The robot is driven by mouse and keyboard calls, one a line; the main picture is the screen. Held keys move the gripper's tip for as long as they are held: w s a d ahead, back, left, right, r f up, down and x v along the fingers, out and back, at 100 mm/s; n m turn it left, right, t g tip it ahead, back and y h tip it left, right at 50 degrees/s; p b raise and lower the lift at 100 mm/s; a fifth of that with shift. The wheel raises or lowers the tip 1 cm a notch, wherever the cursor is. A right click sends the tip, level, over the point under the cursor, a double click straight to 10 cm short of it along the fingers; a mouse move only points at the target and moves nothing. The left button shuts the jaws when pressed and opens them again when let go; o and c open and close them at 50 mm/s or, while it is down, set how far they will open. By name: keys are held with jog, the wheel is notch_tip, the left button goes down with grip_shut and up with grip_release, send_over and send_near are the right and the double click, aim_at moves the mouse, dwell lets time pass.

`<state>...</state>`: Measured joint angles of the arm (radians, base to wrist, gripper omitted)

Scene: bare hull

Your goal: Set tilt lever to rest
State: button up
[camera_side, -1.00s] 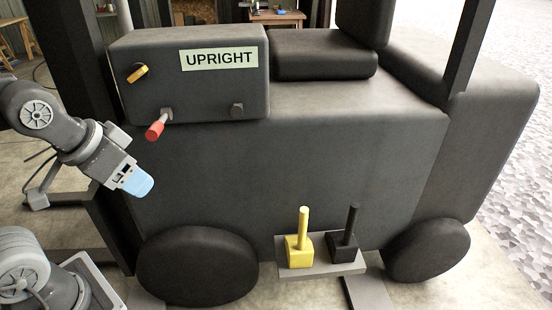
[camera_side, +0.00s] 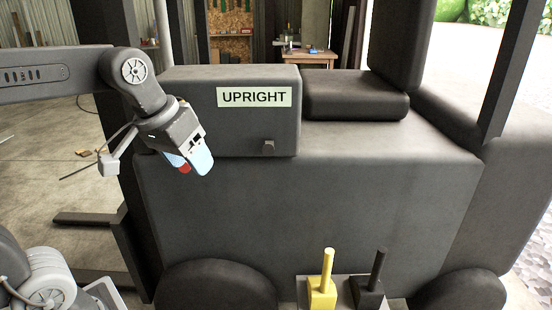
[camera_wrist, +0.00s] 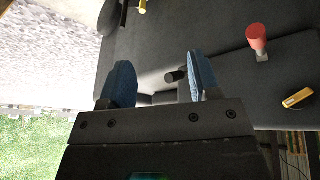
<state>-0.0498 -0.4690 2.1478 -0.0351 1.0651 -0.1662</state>
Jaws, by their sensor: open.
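A red-knobbed lever (camera_side: 185,170) projects from the console front (camera_side: 235,130) and is mostly hidden by my gripper in the side view. Its red knob (camera_wrist: 257,38) shows clearly in the wrist view, right of my fingers and apart from them. A yellow lever (camera_side: 327,270) and a black lever (camera_side: 377,270) stand nearly upright on a low step. The pictures do not name which is the tilt lever. A sign (camera_side: 254,97) on the console reads UPRIGHT. My gripper (camera_side: 192,163) is open, with blue fingers in front of the console; it also shows in the wrist view (camera_wrist: 160,82).
A yellow knob (camera_wrist: 298,98) lies farther right there. Dark posts (camera_side: 508,70) and wheels flank the hull.

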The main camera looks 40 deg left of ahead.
jog(key=w+a+r+n+g, duration=0.1)
jog(key=w+r+n, duration=0.1)
jog(key=w, duration=0.3)
jog(key=w+a+r+n, duration=0.1)
jog(key=w+r, duration=0.2)
jog(key=w, duration=0.2)
jog(key=n+g+h, duration=0.1)
jog(key=n+g, duration=0.1)
jog(key=n, duration=0.2)
send_near(268, 148)
jog(key=w+a+r, duration=0.1)
jog(key=w+a, duration=0.1)
jog(key=a, duration=0.1)
jog(key=f, duration=0.4)
jog(key=w+f, duration=0.1)
jog(key=f, duration=0.3)
jog(key=w+d+f, duration=0.1)
jog(key=f, duration=0.4)
jog(key=shift+d, duration=0.1)
grip_shut()
